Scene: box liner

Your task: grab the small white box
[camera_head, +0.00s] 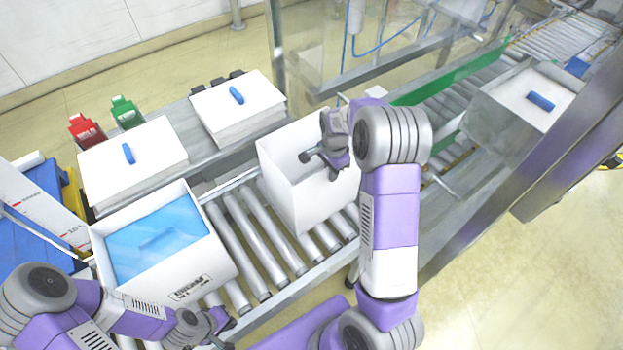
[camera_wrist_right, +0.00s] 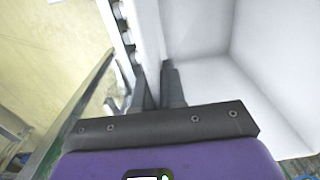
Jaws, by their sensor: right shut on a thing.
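The small white box (camera_head: 298,203) is open-topped and stands upright on the roller conveyor in the middle of the head view. Its inside looks empty. My right gripper (camera_head: 324,166) reaches over it from the right and covers part of its opening. In the right wrist view the two dark fingers of my right gripper (camera_wrist_right: 160,80) are shut on a wall of the white box (camera_wrist_right: 203,85), one finger on each side. My left gripper (camera_head: 218,326) is low at the left, apart from the box; whether its jaws are open is unclear.
A white box with blue liner (camera_head: 112,262) stands left on the rollers (camera_head: 240,255). Behind are two white stacks (camera_head: 135,170) (camera_head: 235,112) with blue objects on top. Bare rollers separate the two boxes.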

